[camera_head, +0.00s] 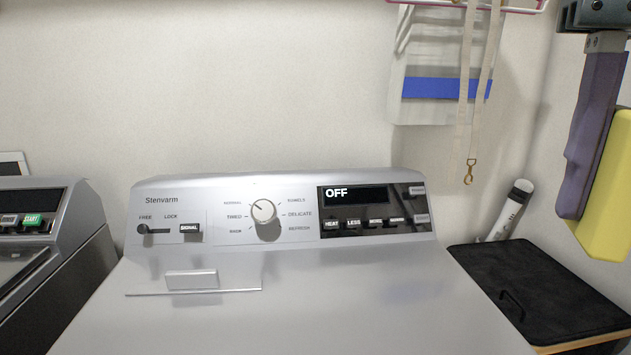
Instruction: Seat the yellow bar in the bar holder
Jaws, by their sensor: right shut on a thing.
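The yellow bar (607,195) is at the far right, held up in the air and partly cut off by the picture edge. My right gripper (598,200) comes down from the top right corner. One long purple-grey finger lies against the bar's left side; the other finger cannot be made out. The gripper is shut on the bar, which hangs roughly upright with a slight tilt. I cannot make out a bar holder in this view. My left gripper is not in view.
A silver washer (300,290) with a control panel fills the middle. Another machine (60,240) stands at left. A black-lidded box (540,290) and a white cylinder (508,210) are at right. Straps (468,100) and cloth (425,60) hang from a pink-edged rack (520,10).

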